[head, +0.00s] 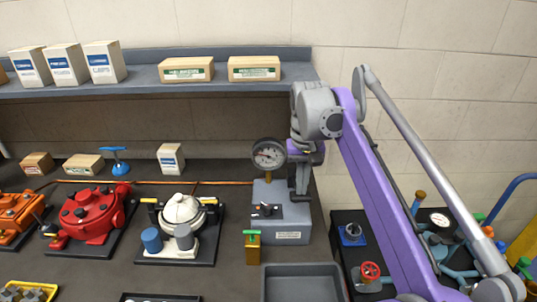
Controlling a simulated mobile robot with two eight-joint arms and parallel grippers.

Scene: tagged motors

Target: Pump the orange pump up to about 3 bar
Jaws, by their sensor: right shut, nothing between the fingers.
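An orange machine (14,214) with a black lever shows at the left edge, partly cut off; it is the only orange unit in view, and I cannot tell whether it is the pump. A round dial gauge (268,155) with a white face stands on a grey box (281,212) at the middle; its reading is too small to make out. My right gripper (300,195) points down beside the gauge, at the back right of the grey box. It is shut and empty; whether it touches the box is unclear. My left gripper is out of view.
A red machine (89,213) and a white-topped one (181,224) stand left of the box. A green-handled brass piece (252,246) and a grey tray (301,268) are in front. A shelf (150,82) with cartons overhangs the back. Pipes and valves (369,271) crowd the right.

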